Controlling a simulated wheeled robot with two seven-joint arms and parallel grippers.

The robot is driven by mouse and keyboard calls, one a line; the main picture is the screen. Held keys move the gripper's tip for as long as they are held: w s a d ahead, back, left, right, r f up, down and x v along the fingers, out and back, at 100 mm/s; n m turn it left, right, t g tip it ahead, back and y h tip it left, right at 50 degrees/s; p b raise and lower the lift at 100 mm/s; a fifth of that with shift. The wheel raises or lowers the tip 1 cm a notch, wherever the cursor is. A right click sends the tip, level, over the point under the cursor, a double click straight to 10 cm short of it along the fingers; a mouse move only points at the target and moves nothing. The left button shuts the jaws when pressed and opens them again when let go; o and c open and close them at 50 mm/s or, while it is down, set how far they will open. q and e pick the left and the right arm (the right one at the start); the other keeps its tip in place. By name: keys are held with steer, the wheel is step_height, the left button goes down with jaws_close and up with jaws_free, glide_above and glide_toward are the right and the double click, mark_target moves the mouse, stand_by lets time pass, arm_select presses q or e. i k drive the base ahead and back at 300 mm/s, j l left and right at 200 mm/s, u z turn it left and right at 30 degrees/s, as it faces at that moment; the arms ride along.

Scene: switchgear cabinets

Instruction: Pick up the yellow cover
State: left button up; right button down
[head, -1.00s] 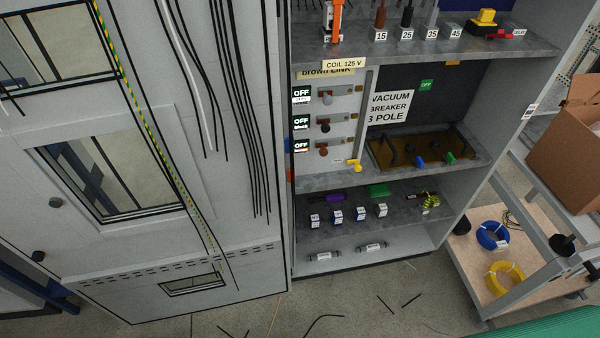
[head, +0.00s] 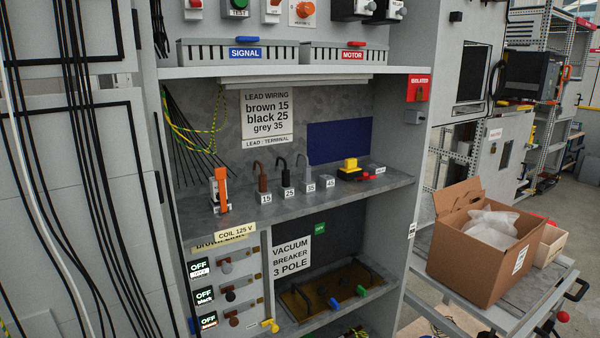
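A yellow block-shaped piece (head: 350,164) sits on a dark base on the middle shelf, right of the row of numbered terminals. A small red piece (head: 368,177) lies beside it at its front right. A smaller yellow part (head: 270,325) shows lower down, at the right end of the bottom row of the switch panel. I cannot tell from the label side which of the two is called the cover, as neither carries a readable name. Neither of my grippers is in view.
The middle shelf (head: 225,222) also holds an orange-and-white tool (head: 220,190) and terminals marked 15 (head: 265,198) to 45. A breaker tray (head: 335,290) is below. A cabinet side wall (head: 400,120) bounds the right. A cardboard box (head: 478,255) stands on a cart.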

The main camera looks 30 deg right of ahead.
mark_target(350, 163)
steer(key=l+z, duration=0.1)
steer(key=l, duration=1.25)
